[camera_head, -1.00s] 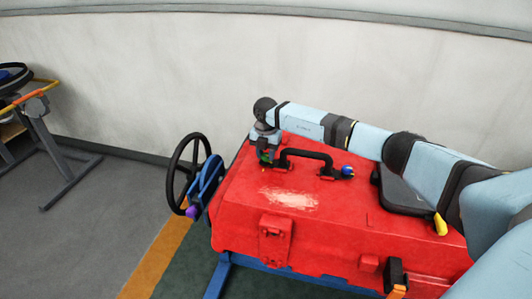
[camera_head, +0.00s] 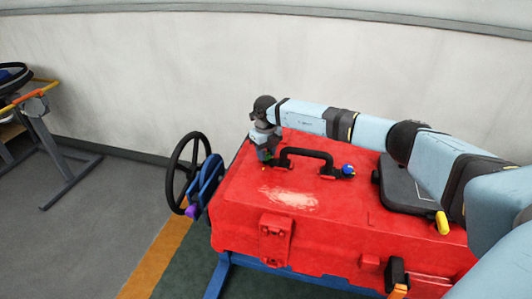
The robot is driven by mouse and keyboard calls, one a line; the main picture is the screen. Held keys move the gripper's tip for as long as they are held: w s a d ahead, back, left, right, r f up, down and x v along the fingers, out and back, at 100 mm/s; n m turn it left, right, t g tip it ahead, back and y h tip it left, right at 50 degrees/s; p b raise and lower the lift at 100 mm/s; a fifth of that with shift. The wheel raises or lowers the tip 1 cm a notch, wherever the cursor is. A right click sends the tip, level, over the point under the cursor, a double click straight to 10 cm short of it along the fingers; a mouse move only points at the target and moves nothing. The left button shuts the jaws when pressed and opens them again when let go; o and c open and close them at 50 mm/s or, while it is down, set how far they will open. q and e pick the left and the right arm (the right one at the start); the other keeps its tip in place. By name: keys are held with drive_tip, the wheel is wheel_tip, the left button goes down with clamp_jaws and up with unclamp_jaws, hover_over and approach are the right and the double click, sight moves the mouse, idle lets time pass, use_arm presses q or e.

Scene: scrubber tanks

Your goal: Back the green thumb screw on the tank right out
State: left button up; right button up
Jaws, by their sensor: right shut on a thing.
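The red tank (camera_head: 340,215) fills the middle right. The green thumb screw (camera_head: 264,155) shows only as a small patch of green near the tank's far left top edge, beside the left end of the black handle. My right gripper (camera_head: 266,157) points down over it from an arm that comes in from the right. Its fingers are shut on the screw and hide most of it. How far the screw stands out of the tank is too small to tell. My left gripper is not in view.
A black handle (camera_head: 305,154) and a blue knob (camera_head: 348,169) stand close to the right gripper. A black lid (camera_head: 405,190) with a yellow latch lies right. A black handwheel (camera_head: 181,172) is at the tank's left end. A wall runs behind.

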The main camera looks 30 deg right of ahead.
drive_tip(key=n, duration=0.3)
drive_tip(key=shift+s+f, duration=0.1)
drive_tip(key=shift+f, duration=0.15)
drive_tip(key=n+b, duration=0.1)
drive_tip(key=n, duration=0.3)
drive_tip(key=shift+a, duration=0.1)
drive_tip(key=n+b, duration=0.1)
drive_tip(key=n, duration=0.4)
drive_tip(key=shift+s+f, duration=0.1)
drive_tip(key=n, duration=0.2)
drive_tip(key=shift+n+b, duration=0.4)
drive_tip(key=n+b, duration=0.1)
drive_tip(key=n, duration=0.5)
drive_tip(key=n+b, duration=0.1)
drive_tip(key=n, duration=0.3)
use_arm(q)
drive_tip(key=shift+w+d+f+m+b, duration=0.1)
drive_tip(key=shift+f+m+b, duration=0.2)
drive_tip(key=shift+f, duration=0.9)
use_arm(e)
drive_tip(key=shift+n, duration=1.9)
